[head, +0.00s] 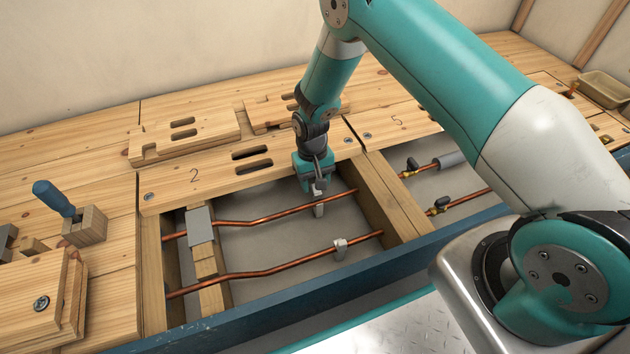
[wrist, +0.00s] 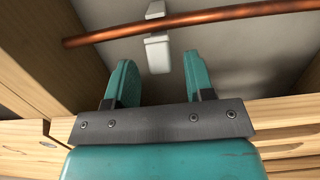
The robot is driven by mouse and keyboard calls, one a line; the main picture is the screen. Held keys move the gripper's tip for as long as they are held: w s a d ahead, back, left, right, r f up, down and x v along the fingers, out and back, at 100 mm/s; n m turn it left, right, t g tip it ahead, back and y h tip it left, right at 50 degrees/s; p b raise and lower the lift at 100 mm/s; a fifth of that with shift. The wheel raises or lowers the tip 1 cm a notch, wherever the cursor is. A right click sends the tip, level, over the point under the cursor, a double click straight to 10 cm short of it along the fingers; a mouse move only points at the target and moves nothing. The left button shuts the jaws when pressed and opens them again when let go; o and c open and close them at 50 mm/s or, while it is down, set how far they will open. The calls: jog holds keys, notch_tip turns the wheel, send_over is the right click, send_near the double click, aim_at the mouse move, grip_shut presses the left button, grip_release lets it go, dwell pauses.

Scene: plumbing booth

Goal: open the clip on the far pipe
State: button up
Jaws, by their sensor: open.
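The far copper pipe (head: 270,215) runs across the open floor bay, and it also crosses the top of the wrist view (wrist: 220,19). A pale grey clip (head: 319,208) sits on it, partly hidden by my gripper in the head view. In the wrist view the clip (wrist: 158,52) shows on both sides of the pipe; I cannot tell whether it is latched. My gripper (head: 317,188) points down over this clip. In the wrist view its two teal fingers (wrist: 160,76) are apart and empty, with the clip ahead of the gap between them.
A near copper pipe (head: 275,269) with its own grey clip (head: 340,249) runs closer to the blue front edge (head: 270,321). Wooden joists (head: 393,200) bound the bay. A slotted floorboard (head: 220,179) lies behind it. A blue-handled tool (head: 54,198) stands at left.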

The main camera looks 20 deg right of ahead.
notch_tip(320, 180, up, 17)
jog(key=w+p, duration=0.2)
jog(key=p, duration=0.6)
jog(key=shift+w+f, duration=0.15)
jog(key=shift+f, duration=0.05)
jog(key=shift+t, duration=0.8)
jog(key=s+f+b, duration=0.1)
jog(key=f+b, duration=0.2)
jog(key=f, duration=0.3)
jog(key=f+b, duration=0.4)
jog(key=f, duration=0.1)
jog(key=s+f+b, duration=0.1)
jog(key=f+b, duration=0.2)
jog(key=f, duration=0.3)
jog(key=shift+s+f+b, duration=0.3)
jog(key=shift+f, duration=0.05)
jog(key=shift+c, duration=0.2)
